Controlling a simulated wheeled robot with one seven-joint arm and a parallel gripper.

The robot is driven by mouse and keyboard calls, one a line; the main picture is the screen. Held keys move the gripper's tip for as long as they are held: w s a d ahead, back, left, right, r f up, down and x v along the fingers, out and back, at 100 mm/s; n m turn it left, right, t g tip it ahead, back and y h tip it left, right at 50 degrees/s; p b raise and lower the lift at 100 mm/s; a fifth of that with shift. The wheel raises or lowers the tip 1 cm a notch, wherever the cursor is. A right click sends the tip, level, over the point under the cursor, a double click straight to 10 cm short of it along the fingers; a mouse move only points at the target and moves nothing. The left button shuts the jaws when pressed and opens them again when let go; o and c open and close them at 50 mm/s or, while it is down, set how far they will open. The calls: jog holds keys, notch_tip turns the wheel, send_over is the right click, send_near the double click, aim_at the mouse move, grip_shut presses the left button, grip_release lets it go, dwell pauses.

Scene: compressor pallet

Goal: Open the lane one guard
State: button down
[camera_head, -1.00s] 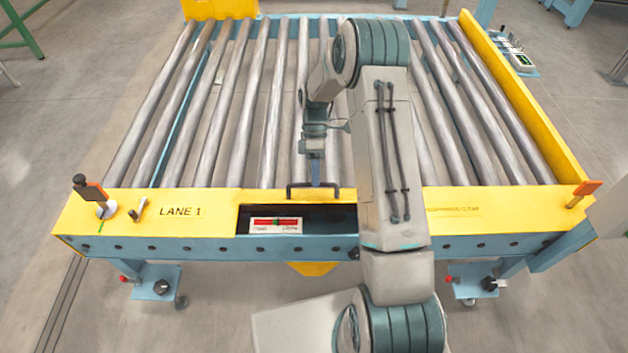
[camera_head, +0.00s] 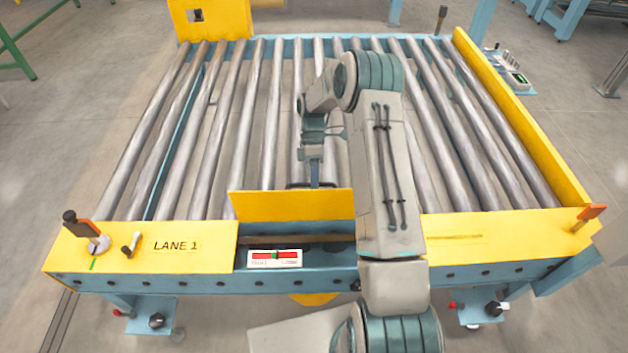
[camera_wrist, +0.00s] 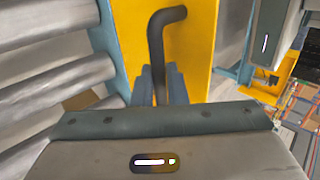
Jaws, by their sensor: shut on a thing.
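The lane one guard (camera_head: 285,206) is a yellow panel on the front rail of the roller conveyor. It stands tilted up, and the recess behind and below it shows. My gripper (camera_head: 314,182) is shut on the guard's dark bar handle (camera_head: 298,185), on the far side of the panel. In the wrist view, my gripper (camera_wrist: 160,86) has its fingers around the black handle (camera_wrist: 163,25), with the yellow guard (camera_wrist: 200,50) behind it. My arm hides the guard's right end.
A red and white gauge (camera_head: 274,258) sits in the open recess. The LANE 1 plate (camera_head: 205,247) carries a lever with an orange tag (camera_head: 78,230). Metal rollers (camera_head: 215,140) fill the bed, and a yellow side rail (camera_head: 520,125) bounds the right.

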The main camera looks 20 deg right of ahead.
jog(key=shift+s+a+f, duration=0.1)
jog(key=shift+a+f, duration=0.05)
jog(key=shift+f, duration=0.25)
jog(key=c, duration=1.5)
grip_release()
jog(key=shift+o, duration=0.2)
jog(key=shift+r, duration=0.15)
jog(key=v, duration=1.3)
jog(key=shift+w+r+p, duration=0.15)
jog(key=shift+w+p, duration=0.15)
jog(key=shift+w, duration=0.1)
